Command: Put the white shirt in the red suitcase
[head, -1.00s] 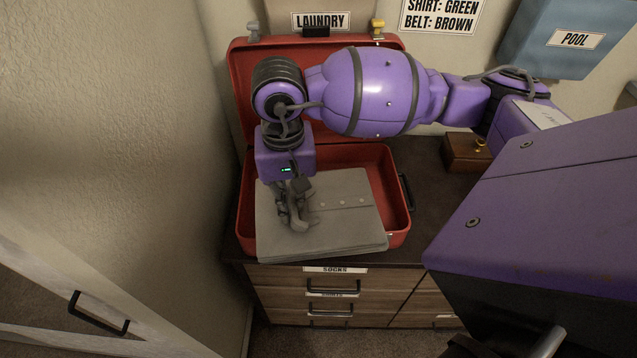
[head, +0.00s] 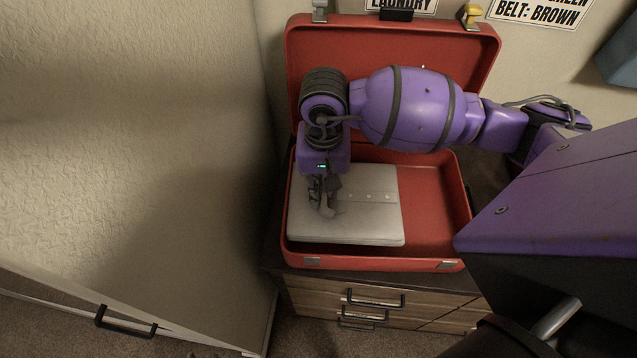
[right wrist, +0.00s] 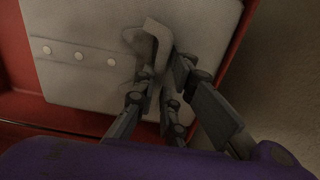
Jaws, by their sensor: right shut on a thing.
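The white shirt (head: 370,218), folded flat with a row of buttons, is within the left part of the open red suitcase (head: 437,205). Its front edge is just inside the suitcase's front wall; whether it rests on the bottom I cannot tell. My right gripper (head: 325,207) points down at the shirt's left part and is shut on its cloth. In the right wrist view, the fingers (right wrist: 163,75) pinch a raised fold of the shirt (right wrist: 85,45), with the red suitcase wall (right wrist: 14,60) beside it. My left gripper is not in view.
The suitcase stands on a wooden dresser (head: 420,307) with its lid (head: 400,50) raised against the wall. The right part of the suitcase is empty. A wall is close on the left, with a handled panel (head: 60,310) at lower left.

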